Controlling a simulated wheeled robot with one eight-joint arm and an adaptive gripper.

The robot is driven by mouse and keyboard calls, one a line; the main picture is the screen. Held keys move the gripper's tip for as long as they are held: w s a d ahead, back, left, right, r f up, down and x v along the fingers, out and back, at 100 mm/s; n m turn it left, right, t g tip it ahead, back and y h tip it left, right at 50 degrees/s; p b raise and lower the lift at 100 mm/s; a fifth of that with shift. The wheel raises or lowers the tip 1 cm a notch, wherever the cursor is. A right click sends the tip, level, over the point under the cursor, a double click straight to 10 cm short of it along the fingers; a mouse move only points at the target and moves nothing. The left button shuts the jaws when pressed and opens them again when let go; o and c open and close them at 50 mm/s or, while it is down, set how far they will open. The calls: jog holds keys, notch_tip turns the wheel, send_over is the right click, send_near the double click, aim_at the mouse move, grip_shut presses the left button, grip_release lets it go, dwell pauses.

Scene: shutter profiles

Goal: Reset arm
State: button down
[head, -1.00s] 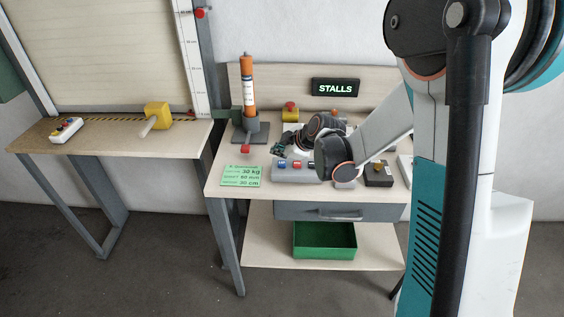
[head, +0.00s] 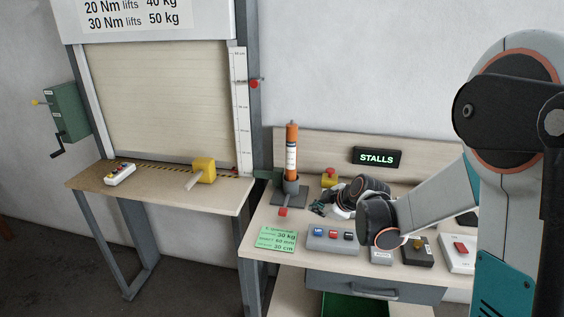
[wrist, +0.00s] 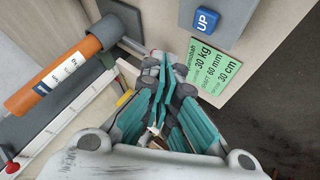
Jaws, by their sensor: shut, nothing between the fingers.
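My gripper (wrist: 157,92) fills the lower middle of the wrist view, its teal-lined fingers together with nothing between them. In the head view my arm comes in from the right and bends over the workbench (head: 262,243). There the gripper (head: 318,208) is small and partly hidden behind my dark wrist joint. It hangs above the bench, between the orange tube (head: 291,150) and the button box (head: 333,239). In the wrist view the orange tube (wrist: 52,78) lies to the left of the fingers and the green note (wrist: 214,62) to the right.
A lit STALLS sign (head: 377,157) stands at the back of the bench. Open floor shows at lower left.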

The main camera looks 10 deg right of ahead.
jog(key=s+r+m+h, duration=0.1)
jog(key=s+r+m, duration=0.2)
jog(key=s+r, duration=0.35)
jog(key=s+r+m+h, duration=0.1)
jog(key=s+r+m, duration=0.25)
jog(key=s, duration=0.55)
jog(key=s+r+m+g+h, duration=0.1)
jog(key=s+m, duration=0.6)
jog(key=s, duration=1)
jog(key=shift+s+d+h, duration=0.3)
jog(key=shift+d, duration=0.1)
jog(key=shift+d+r, duration=0.1)
jog(key=shift+d, duration=0.05)
dwell(0.5)
